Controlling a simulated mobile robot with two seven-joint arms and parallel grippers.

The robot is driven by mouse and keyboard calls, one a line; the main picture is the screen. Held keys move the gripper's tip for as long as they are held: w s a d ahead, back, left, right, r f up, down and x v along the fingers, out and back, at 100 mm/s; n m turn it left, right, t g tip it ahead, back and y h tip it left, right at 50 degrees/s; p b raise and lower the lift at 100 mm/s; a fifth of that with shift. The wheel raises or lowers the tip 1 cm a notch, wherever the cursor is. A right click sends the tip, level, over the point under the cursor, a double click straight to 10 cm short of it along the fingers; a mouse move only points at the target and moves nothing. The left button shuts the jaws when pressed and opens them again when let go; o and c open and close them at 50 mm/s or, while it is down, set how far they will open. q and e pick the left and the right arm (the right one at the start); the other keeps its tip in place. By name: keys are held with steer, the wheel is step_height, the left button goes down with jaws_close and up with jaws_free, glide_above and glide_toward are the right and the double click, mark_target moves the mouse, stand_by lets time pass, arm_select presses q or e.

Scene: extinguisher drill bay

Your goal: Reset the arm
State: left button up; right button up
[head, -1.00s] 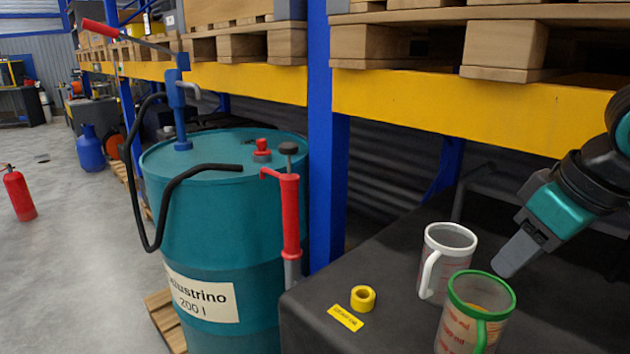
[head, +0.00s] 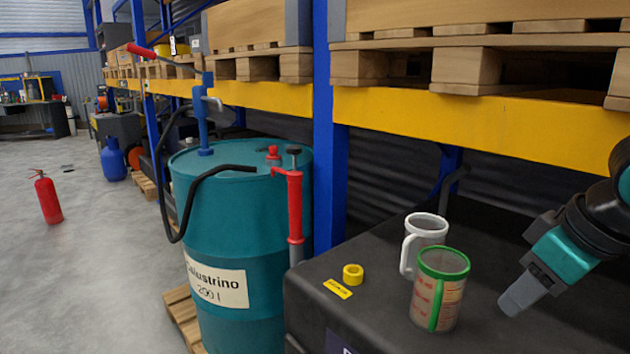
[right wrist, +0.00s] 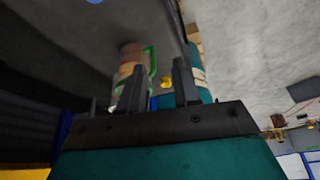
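My right gripper (head: 517,297) hangs at the right, over the black bench, just right of the jugs and apart from them. The right wrist view shows its two fingers (right wrist: 158,90) spread with nothing held between them. A clear jug with green rim and handle and red markings (head: 447,290) stands upright on the bench. A white-rimmed jug (head: 430,232) stands behind it. My left gripper is out of view.
A yellow ring (head: 353,274) and yellow label (head: 338,289) lie on the black bench (head: 375,325). A red-handled tool (head: 295,205) stands beside the drum. A blue rack post (head: 325,150) and yellow beam stand behind. The floor at left is open around a red extinguisher (head: 48,198).

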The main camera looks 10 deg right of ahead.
steer(key=a+f+n+y, duration=0.1)
steer(key=a+f, duration=0.2)
steer(key=f, duration=0.5)
steer(key=a+f+n, duration=0.1)
steer(key=a+f, duration=0.2)
steer(key=f, duration=0.6)
steer(key=s+a+f+m+h, duration=0.25)
steer(key=s+a+f, duration=0.35)
steer(key=s+f, duration=0.45)
steer(key=w+a+f+t+y, duration=0.2)
steer(key=w+a+f+t, duration=0.1)
steer(key=w+f+t, duration=0.3)
steer(key=shift+w+f+t, duration=0.3)
steer(key=shift+w+f, duration=0.15)
steer(key=shift+f, duration=0.85)
